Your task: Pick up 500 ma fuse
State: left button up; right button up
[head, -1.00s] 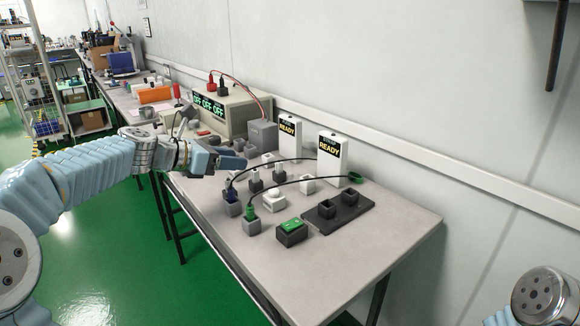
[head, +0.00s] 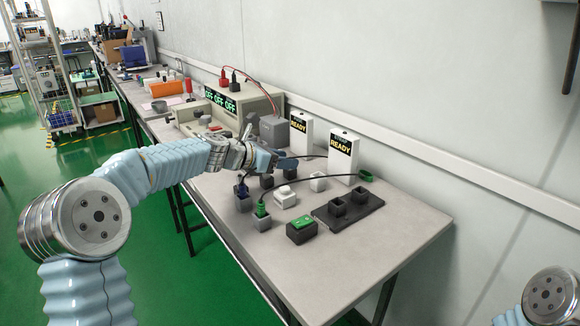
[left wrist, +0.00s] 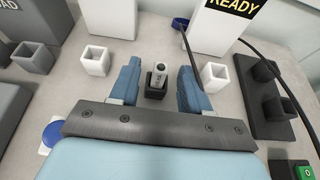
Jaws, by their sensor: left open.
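A small grey-silver cylinder, apparently the fuse (left wrist: 159,72), stands in a dark square holder (left wrist: 154,92) in the left wrist view. Any print on it is too small to read. My left gripper (head: 284,163) is over the small holders on the bench in the head view. In the left wrist view the left gripper (left wrist: 158,82) is open, with one blue finger on each side of the cylinder and a gap on both sides. In the head view the arm and fingers hide the cylinder. My right gripper is out of view.
Two white "READY" testers (head: 341,160) stand behind, with black cables running to blue and green plugs (head: 262,210). White cups (left wrist: 96,61), a white button box (head: 285,197), a green-topped black box (head: 302,229) and a dark two-socket base (head: 348,207) stand nearby. The bench's front right (head: 375,255) is clear.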

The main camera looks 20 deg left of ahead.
pick_arm(q)
grip_shut()
